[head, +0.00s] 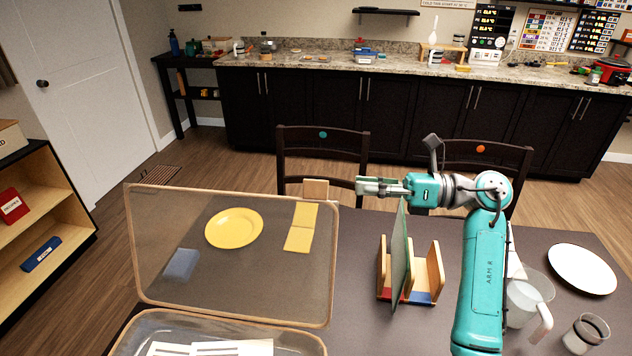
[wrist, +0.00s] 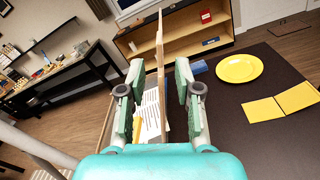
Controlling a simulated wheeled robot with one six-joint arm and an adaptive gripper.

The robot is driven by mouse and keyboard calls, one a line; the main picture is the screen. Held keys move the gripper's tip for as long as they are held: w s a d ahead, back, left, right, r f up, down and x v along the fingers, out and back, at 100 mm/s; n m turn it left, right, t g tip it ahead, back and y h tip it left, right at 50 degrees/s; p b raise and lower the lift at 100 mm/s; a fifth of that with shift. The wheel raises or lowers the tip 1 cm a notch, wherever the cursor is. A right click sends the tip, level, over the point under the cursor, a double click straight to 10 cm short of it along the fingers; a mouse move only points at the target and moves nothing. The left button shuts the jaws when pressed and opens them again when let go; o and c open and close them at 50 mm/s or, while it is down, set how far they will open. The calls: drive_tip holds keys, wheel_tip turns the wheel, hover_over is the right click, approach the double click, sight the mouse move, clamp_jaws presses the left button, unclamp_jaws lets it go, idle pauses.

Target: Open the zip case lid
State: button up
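The zip case has a clear lid (head: 334,255) with a tan rim and a tan tab (head: 315,188) on its top edge. The lid stands raised and steep above the clear base (head: 135,330), which holds white papers. My gripper (head: 362,187) is at tab height, just right of the tab, pointing left and apart from it in the head view. In the wrist view, my gripper (wrist: 160,98) is open, with the lid (wrist: 160,50) edge-on in the space ahead between the fingers. Gaps show on both sides, and no contact is visible.
Beyond the lid lie a yellow plate (wrist: 240,68), yellow squares (wrist: 264,111) and a blue block (wrist: 199,67). Below my arm, a rack (head: 435,270) holds a green board (head: 399,262). A pitcher (head: 522,300), glass (head: 587,332) and white plate (head: 582,269) stand right.

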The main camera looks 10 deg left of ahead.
sight(316, 182)
drive_tip(key=a, duration=1)
drive_tip(key=shift+s+a, duration=0.1)
clamp_jaws()
